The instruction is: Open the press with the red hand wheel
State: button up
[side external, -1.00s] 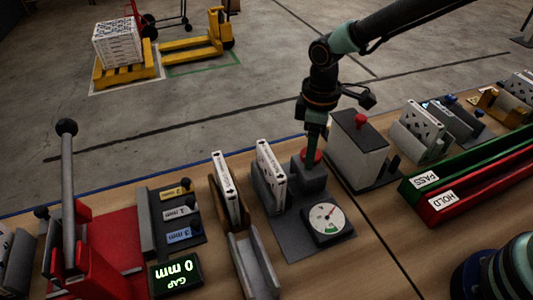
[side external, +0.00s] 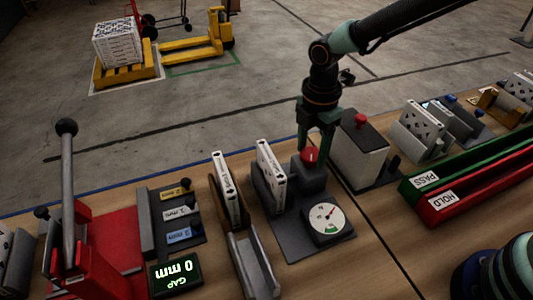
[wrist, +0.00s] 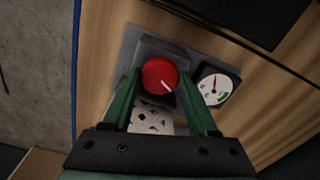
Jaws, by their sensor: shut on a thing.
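The red hand wheel (side external: 311,155) sits on the dark block of the press (side external: 307,181). It also shows in the wrist view (wrist: 160,75), with a white mark toward its lower right. My gripper (side external: 314,150) points down over the wheel. Its green fingers are shut on the wheel, one on each side in the wrist view (wrist: 158,84). A white filter (side external: 270,172) with dark printing stands upright in the press beside the block. A round dial (side external: 327,217) with a red needle and a green sector is on the press base (side external: 290,239).
A second white filter (side external: 229,189) stands in a wooden holder to the left. A grey box with a red knob (side external: 361,121) stands close on the right. Green PASS (side external: 424,179) and red HOLD (side external: 443,198) channels lie farther right. A tall lever (side external: 67,185) rises at the left.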

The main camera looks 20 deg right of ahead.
aim_at(311, 153)
jog(key=shift+r+n, duration=0.1)
jog(key=shift+n, duration=1.1)
jog(key=o, duration=1.4)
notch_tip(311, 153, up, 12)
jog(key=shift+r, duration=0.1)
